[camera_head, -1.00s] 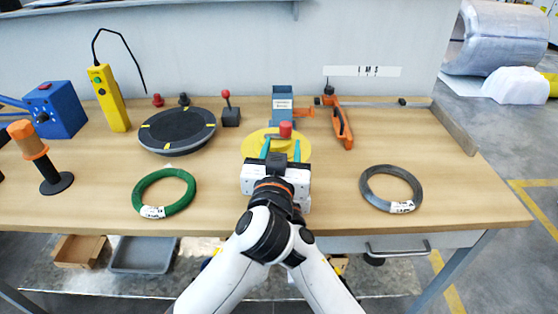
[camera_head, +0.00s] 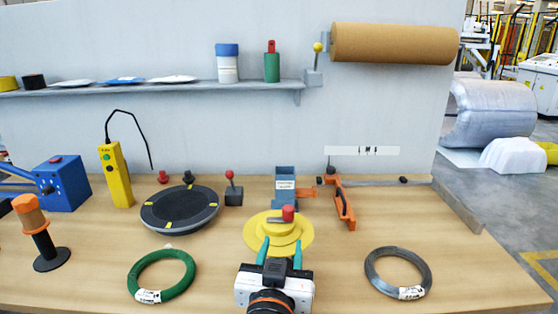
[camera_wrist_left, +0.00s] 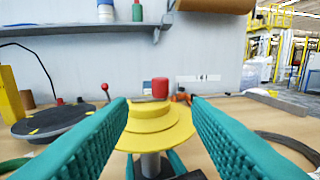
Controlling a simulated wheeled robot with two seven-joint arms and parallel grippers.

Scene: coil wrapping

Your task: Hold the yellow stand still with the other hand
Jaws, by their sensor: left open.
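A green coil (camera_head: 162,277) lies left and a grey coil (camera_head: 398,272) right. A black turntable (camera_head: 180,208) and a blue block (camera_head: 285,184) stand behind. An orange tool (camera_head: 344,205) lies right of the stand. Bare wood surrounds the coils.

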